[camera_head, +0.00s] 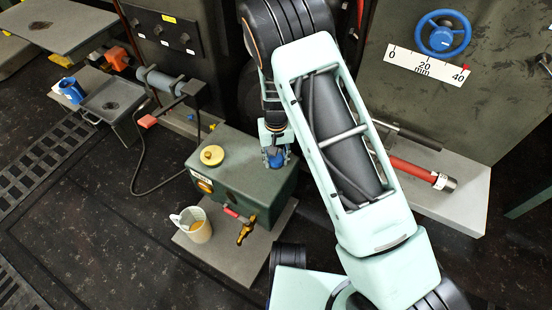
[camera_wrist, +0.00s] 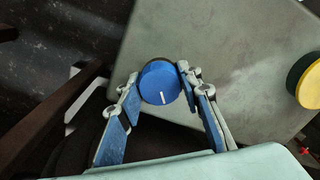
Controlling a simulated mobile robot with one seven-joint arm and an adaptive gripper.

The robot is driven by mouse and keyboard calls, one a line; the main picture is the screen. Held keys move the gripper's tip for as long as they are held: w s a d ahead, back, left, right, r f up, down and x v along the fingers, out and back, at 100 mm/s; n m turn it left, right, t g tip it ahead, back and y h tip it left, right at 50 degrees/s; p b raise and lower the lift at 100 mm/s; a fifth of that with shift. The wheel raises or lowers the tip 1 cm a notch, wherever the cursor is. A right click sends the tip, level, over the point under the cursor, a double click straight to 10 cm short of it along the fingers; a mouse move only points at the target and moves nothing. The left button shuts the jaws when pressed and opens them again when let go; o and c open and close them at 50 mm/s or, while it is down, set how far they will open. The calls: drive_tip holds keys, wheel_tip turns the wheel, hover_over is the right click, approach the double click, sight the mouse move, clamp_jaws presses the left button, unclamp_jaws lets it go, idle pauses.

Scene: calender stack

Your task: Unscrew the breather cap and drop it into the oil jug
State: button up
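A round blue cap (camera_wrist: 159,84) with a white mark sits between the two fingers of my gripper (camera_wrist: 158,90) in the wrist view. The fingers lie against it on both sides. In the head view my gripper (camera_head: 275,157) points down at the right part of the green tank's top (camera_head: 240,160); the cap is mostly hidden there by the fingers. Whether the cap is seated or lifted cannot be told. A yellow round cap (camera_head: 211,155) is on the left part of the tank top, also at the right edge of the wrist view (camera_wrist: 308,82). The white oil jug (camera_head: 199,231) stands below the tank's front left.
The tank and jug stand on a grey plate (camera_head: 235,272). A brass tap (camera_head: 246,230) with a red handle juts from the tank's front, beside the jug. A ruler plate, blue handwheel (camera_head: 443,36) and red cylinder (camera_head: 415,172) are at the right.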

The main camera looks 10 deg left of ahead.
drive_tip(key=c, duration=0.3)
drive_tip(key=shift+n, duration=1.1)
drive_tip(key=shift+c, duration=0.2)
drive_tip(key=shift+n, duration=1.1)
drive_tip(key=shift+n, duration=1.1)
drive_tip(key=shift+n, duration=1.1)
